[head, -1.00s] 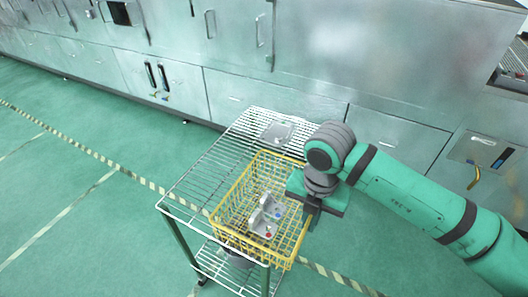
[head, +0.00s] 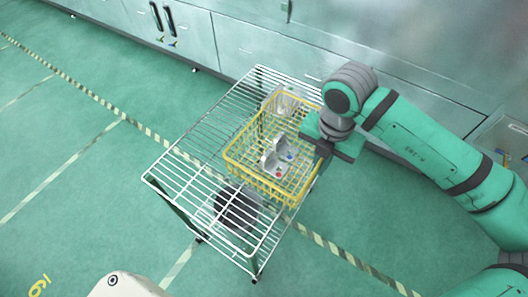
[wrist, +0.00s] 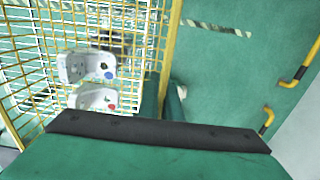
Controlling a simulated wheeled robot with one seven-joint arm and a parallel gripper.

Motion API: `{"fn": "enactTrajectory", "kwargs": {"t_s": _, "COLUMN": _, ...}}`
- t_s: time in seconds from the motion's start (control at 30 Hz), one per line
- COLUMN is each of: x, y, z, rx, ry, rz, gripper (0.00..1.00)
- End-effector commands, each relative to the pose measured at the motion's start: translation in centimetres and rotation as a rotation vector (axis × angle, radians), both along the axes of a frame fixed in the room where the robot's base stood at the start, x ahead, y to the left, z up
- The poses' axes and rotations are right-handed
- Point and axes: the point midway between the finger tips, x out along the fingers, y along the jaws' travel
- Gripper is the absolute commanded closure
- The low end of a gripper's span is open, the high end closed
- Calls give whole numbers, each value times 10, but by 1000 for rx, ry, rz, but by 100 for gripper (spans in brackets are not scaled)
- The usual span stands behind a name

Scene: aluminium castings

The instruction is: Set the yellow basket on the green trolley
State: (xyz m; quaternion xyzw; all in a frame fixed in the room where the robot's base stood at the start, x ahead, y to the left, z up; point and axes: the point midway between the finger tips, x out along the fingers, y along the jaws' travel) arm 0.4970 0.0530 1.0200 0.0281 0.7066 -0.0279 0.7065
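The yellow basket (head: 236,158) is a wire crate over the right part of the green trolley's (head: 190,165) silver wire top. Two grey castings lie in it, one with a blue dot (head: 281,148) and one with a red dot (head: 272,164). My gripper (head: 320,160) points down at the basket's right side and appears closed on its rim; its fingertips are mostly hidden. Whether the basket touches the wire top cannot be told. In the wrist view, the basket wall (wrist: 168,50) runs past my gripper, whose fingers do not show.
A grey metal part (head: 281,101) lies at the trolley top's far end, partly behind the basket's rim. A dark round object (head: 236,206) shows below the wire top. Steel cabinets (head: 245,45) stand behind. The trolley top's left and near parts are clear.

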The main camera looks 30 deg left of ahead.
Motion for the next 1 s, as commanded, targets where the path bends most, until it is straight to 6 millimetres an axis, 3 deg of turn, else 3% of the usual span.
{"fn": "enactTrajectory", "kwargs": {"t_s": 0.4, "x": -33, "y": 76, "z": -36, "rx": 3, "ry": 3, "rz": 6, "gripper": 100}}
{"fn": "enactTrajectory", "kwargs": {"t_s": 0.7, "x": -46, "y": 106, "z": -78, "rx": 2, "ry": 2, "rz": 2, "gripper": 100}}
{"fn": "enactTrajectory", "kwargs": {"t_s": 1.0, "x": -50, "y": 117, "z": -91, "rx": 2, "ry": 2, "rz": 1, "gripper": 100}}
